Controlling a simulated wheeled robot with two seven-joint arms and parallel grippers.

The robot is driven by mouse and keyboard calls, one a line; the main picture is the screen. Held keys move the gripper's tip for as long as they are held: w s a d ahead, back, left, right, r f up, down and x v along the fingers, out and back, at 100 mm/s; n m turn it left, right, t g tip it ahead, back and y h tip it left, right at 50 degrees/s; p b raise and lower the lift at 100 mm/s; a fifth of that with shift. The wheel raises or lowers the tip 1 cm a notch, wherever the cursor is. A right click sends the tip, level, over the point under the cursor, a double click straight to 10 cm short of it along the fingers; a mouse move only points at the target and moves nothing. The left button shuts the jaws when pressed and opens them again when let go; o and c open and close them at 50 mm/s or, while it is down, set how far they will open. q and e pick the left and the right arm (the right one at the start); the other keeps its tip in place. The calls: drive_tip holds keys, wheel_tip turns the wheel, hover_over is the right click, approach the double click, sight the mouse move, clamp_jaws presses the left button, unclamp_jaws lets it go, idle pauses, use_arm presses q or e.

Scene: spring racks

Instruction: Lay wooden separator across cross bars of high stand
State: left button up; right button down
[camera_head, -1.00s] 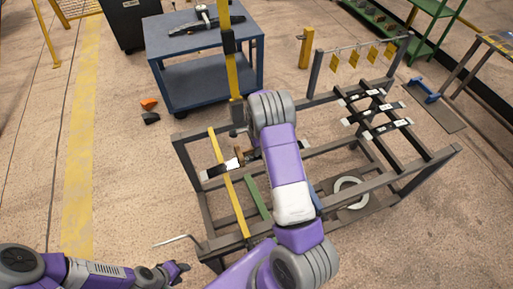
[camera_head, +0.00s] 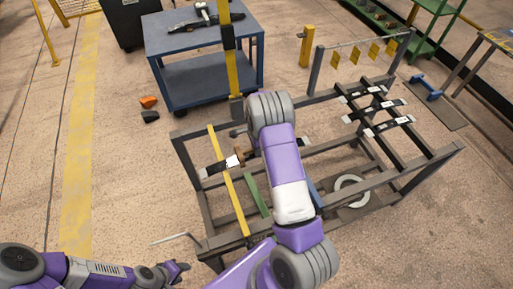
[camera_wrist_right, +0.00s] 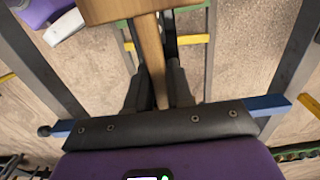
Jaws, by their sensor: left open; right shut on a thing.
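A T-shaped wooden piece (camera_wrist_right: 151,55) has a narrow stem and a wide block (camera_wrist_right: 115,8) at the top of the right wrist view. My right gripper (camera_wrist_right: 157,85) is shut on the stem. In the head view, a small brown part of the wood (camera_head: 236,160) shows left of my right forearm, which hides most of that gripper. The dark metal stand (camera_head: 185,165) is below it, with dark cross bars (camera_head: 352,76) at its right. I cannot tell whether the wood touches the stand. My left gripper (camera_head: 177,270) is open and empty, at lower left beside the stand.
Several dark strips with white ends (camera_head: 388,126) lie across the stand's right bars. A yellow bar (camera_head: 228,180) and a green bar (camera_head: 254,195) cross its left part. A ring (camera_head: 350,191) lies low inside.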

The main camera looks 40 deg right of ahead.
drive_tip(key=c, duration=0.9)
unclamp_jaws()
wheel_tip(320, 180, up, 8)
drive_tip(key=shift+f+p, duration=0.25)
drive_tip(key=shift+p, duration=0.05)
